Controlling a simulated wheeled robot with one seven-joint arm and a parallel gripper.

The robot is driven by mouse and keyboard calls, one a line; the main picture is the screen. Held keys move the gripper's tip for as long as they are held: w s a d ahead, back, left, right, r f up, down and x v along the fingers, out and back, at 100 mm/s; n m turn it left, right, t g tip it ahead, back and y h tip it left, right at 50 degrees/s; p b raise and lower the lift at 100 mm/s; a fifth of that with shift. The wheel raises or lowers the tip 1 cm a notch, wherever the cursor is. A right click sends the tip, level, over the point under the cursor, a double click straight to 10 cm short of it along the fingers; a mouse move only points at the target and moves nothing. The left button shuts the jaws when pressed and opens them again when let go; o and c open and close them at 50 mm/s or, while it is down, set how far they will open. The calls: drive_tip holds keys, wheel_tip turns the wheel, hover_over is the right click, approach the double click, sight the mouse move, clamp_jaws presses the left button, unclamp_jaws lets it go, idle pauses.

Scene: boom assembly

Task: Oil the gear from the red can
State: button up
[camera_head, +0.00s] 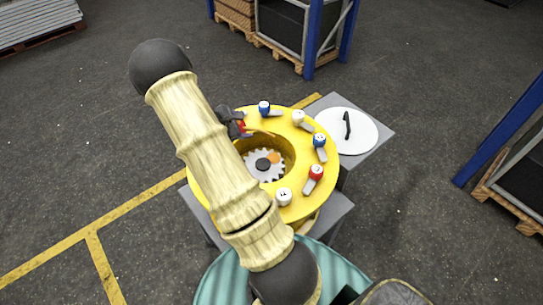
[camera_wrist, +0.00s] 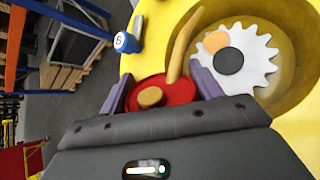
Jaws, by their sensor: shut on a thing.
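The red can (camera_wrist: 180,95) sits between the two purple-grey fingers of my gripper (camera_wrist: 160,90), which is shut on it. Its long tan spout (camera_wrist: 182,45) points up in the wrist view, towards the gear (camera_wrist: 262,55). The gear is white and toothed with a dark hub, and an orange patch lies on it beside the hub. In the head view the gear (camera_head: 277,172) sits in the round opening of the yellow ring-shaped housing (camera_head: 325,180). My gripper (camera_head: 236,123) is over the housing's far left part, and only a little red of the can (camera_head: 242,127) shows there.
Several small blue, white and red numbered pieces with grey tabs, such as the red one (camera_head: 316,173), stand around the housing's top. A white round lid (camera_head: 360,130) with a black handle lies on a grey stand at right. My arm hides the housing's left side.

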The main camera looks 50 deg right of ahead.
drive_tip(key=f, duration=0.1)
drive_tip(key=f+h, duration=0.1)
drive_tip(key=f+n+g+h+b, duration=0.1)
drive_tip(key=shift+w+a, duration=0.3)
drive_tip(key=shift+a+f+g, duration=0.1)
drive_tip(key=shift+f+g, duration=0.05)
drive_tip(key=shift+g, duration=0.15)
drive_tip(key=shift+c, duration=0.6)
drive_tip(key=shift+a+h, duration=0.15)
drive_tip(key=shift+h, duration=0.15)
drive_tip(key=shift+c, duration=1)
drive_tip(key=shift+s+f, duration=0.1)
drive_tip(key=shift+f, duration=0.05)
drive_tip(key=shift+w+r+n+g+h, duration=0.25)
drive_tip(key=shift+r+n+g+h, duration=0.35)
drive_tip(key=shift+r+h, duration=0.35)
wheel_tip(320, 180, up, 4)
drive_tip(key=n+h+p, duration=0.1)
drive_tip(key=n+h, duration=0.1)
drive_tip(key=h, duration=0.1)
drive_tip(key=shift+r+g, duration=0.15)
drive_tip(key=shift+g, duration=0.25)
drive_tip(key=shift+r, duration=0.1)
drive_tip(key=shift+d, duration=0.2)
